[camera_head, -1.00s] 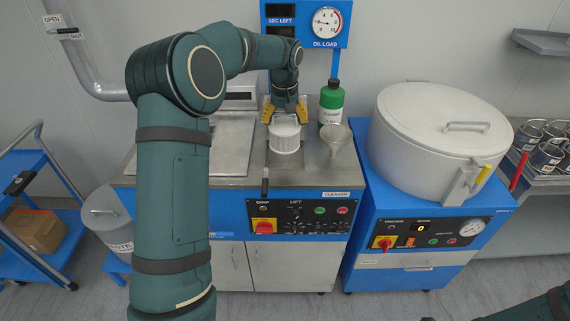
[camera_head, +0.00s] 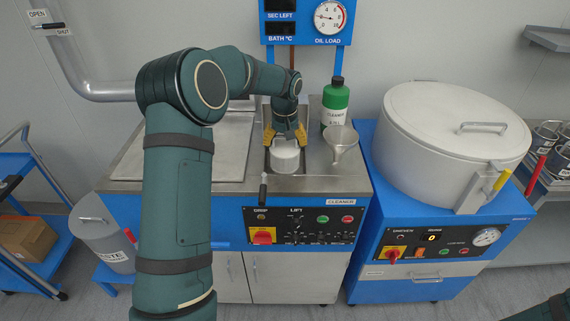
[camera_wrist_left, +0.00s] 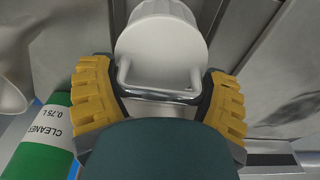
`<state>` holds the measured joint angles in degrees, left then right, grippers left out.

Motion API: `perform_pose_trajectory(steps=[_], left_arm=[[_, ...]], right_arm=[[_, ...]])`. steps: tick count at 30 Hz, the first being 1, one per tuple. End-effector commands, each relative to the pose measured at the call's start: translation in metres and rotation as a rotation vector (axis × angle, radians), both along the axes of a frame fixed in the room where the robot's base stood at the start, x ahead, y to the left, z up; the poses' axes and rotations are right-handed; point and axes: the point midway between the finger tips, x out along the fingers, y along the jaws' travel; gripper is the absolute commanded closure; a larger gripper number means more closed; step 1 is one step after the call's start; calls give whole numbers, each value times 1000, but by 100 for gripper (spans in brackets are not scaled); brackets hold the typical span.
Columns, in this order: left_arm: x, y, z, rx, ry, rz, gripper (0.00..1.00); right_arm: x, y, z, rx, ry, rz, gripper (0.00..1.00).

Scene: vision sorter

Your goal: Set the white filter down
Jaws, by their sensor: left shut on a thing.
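The white filter (camera_head: 285,158), a round white cup, is in the head view at the open well in the cleaner's steel top (camera_head: 312,184). My left gripper (camera_head: 285,137) is above it, its yellow fingers pointing down. In the left wrist view the filter (camera_wrist_left: 160,45) shows its metal handle between the two yellow fingers of the left gripper (camera_wrist_left: 160,98), which is shut on it. The filter's underside is hidden, so I cannot tell whether it touches anything below. Of my right arm, only a part shows at the bottom right; its jaws cannot be made out.
A large round lidded vessel (camera_head: 450,125) is at right, a grey waste bin (camera_head: 103,238) at left.

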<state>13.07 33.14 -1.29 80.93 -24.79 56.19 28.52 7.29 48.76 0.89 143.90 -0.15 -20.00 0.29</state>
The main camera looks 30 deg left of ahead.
Motion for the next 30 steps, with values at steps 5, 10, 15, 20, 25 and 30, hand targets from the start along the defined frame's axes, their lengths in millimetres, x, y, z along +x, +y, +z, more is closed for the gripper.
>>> perform_pose_trajectory(steps=[5,10,15,20,25,30], left_arm=[[0,0,-18,0,0,1,65],[0,0,-43,-2,1,1,65],[1,0,-62,0,-1,0,65],[1,0,-61,-1,-3,0,65],[1,0,-64,0,-2,0,65],[0,0,-63,0,-1,0,0]], right_arm=[[1,0,-4,0,-3,-1,67],[2,0,-10,-1,-5,-2,67],[3,0,-13,-1,-7,-2,67],[3,0,-12,-1,-7,-2,67],[3,0,-14,-1,-7,-2,67],[3,0,-14,-2,-8,-2,67]])
